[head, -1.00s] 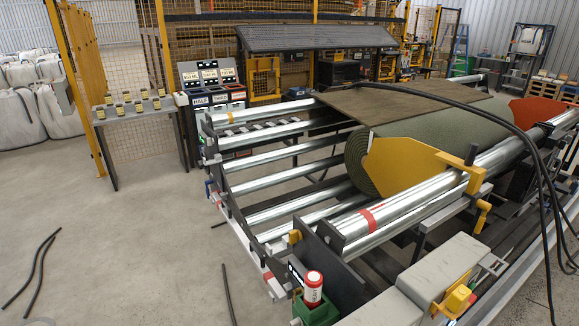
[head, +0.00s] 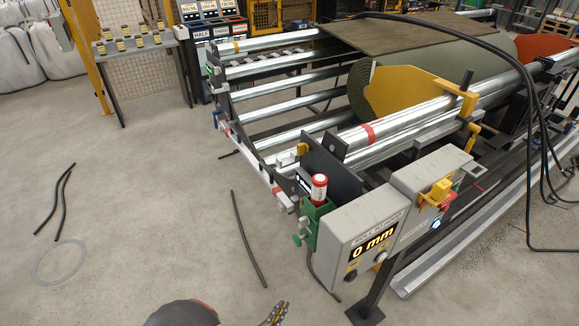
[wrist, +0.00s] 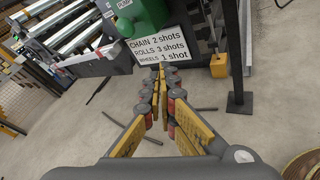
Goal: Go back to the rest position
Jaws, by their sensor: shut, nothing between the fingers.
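My gripper (wrist: 162,92) reaches forward from the bottom of the wrist view, its two yellow-sided fingers close together at the tips. It is shut with nothing between the fingers. Beyond the tips is a white sign (wrist: 160,48) reading "CHAIN 2 shots, ROLLS 3 shots, WHEELS 1 shot". A green housing (wrist: 142,18) is above the sign. No contact between the fingers and either one is visible. In the head view, dark parts of my arm show at the bottom edge, in front of the machine.
The roll machine (head: 385,135) carries a green turf roll (head: 430,65). Its grey control box (head: 355,228) reads "0 mm". A red-and-white can (head: 319,188) stands in a green holder (head: 318,215). Dark hoses (head: 248,240) lie on the floor. The left floor is mostly clear.

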